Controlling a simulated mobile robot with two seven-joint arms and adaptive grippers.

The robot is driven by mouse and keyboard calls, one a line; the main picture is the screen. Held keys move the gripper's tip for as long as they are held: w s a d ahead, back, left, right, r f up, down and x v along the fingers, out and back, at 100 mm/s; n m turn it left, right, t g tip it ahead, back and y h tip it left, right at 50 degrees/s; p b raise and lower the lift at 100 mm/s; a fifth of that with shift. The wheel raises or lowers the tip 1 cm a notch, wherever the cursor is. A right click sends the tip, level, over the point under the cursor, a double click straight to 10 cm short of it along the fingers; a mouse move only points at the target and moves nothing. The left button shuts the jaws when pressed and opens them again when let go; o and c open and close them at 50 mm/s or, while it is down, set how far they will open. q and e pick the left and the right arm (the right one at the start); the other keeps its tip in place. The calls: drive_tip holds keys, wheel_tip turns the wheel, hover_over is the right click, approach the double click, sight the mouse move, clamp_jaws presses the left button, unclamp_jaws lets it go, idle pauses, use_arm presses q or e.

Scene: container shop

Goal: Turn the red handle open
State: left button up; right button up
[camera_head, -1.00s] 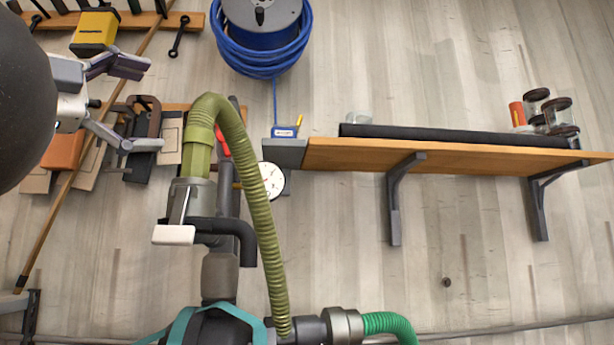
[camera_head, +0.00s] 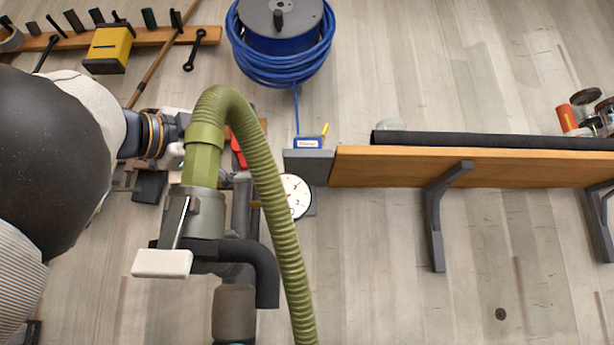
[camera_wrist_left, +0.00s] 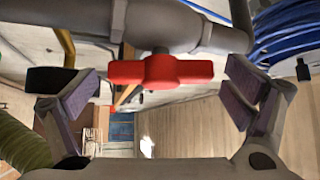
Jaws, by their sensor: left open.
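The red handle (camera_wrist_left: 160,71) sits on a grey pipe (camera_wrist_left: 165,22) in the left wrist view, lying crosswise between my open fingers. In the head view only part of the red handle (camera_head: 238,150) shows, behind the green hose. My left gripper (camera_wrist_left: 158,92) is open, with one finger pad on each side of the handle and a gap to both its ends. In the head view my left arm (camera_head: 150,133) reaches in from the left, and its fingers are mostly hidden behind the hose. My right gripper is not in view.
A ribbed green hose (camera_head: 262,170) and a metal fitting with a white-ended lever (camera_head: 162,263) stand in front of the handle. A round gauge (camera_head: 297,196) is to its right. A wooden shelf (camera_head: 385,167) juts out further right. A blue hose reel (camera_head: 282,60) hangs above.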

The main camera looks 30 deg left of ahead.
use_arm(q)
drive_tip(key=shift+w+r, duration=0.1)
drive_tip(key=shift+w, duration=0.15)
drive_tip(key=c, duration=1.2)
drive_tip(key=shift+o, duration=0.2)
drive_tip(key=shift+s+r+m+g, duration=0.1)
drive_tip(key=shift+r+m+g, duration=0.05)
drive_tip(key=shift+m+g, duration=1.35)
drive_tip(key=shift+m, duration=0.2)
drive_tip(key=o, duration=1.2)
drive_tip(key=shift+c, duration=0.2)
drive_tip(key=v, duration=1.2)
